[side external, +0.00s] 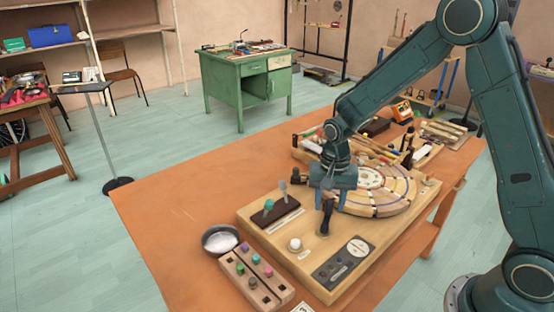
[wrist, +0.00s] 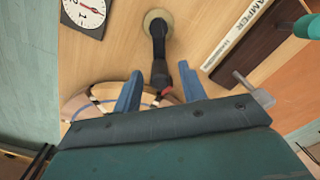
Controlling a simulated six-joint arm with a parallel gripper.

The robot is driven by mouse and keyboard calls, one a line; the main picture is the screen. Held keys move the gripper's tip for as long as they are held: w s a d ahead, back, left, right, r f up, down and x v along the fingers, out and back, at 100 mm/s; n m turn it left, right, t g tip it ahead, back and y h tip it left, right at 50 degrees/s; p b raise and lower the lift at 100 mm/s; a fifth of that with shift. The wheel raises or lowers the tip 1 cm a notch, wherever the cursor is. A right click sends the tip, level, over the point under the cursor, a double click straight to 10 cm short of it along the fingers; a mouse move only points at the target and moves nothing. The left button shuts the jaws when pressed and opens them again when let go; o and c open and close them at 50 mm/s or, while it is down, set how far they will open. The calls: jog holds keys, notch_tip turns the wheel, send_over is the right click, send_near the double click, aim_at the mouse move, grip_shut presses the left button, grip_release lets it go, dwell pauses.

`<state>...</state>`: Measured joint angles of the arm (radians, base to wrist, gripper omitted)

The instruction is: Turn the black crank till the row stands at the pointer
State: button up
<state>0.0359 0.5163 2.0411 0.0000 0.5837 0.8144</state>
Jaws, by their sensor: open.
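The black crank (side external: 325,219) stands on the wooden board below my gripper (side external: 331,200). In the wrist view the crank (wrist: 158,45) rises from a round pale base, and its arm runs down between the two blue fingers of my gripper (wrist: 160,72). The fingers are open and stand apart on either side of it; I see no clear contact. A small red part shows by the crank's end. The round wooden wheel (side external: 400,200) with a blue ring lies behind my gripper, partly hidden. I cannot make out the row or the pointer.
A white dial (side external: 357,247) sits on a dark plate at the board's front; its red hand shows in the wrist view (wrist: 92,10). A dark block (side external: 276,215) with levers, a white knob (side external: 295,244), a peg block (side external: 256,275) and a bowl (side external: 220,239) are close by. The table's left is clear.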

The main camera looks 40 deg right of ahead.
jog(key=shift+f, duration=0.3)
jog(key=shift+c, duration=0.3)
grip_shut()
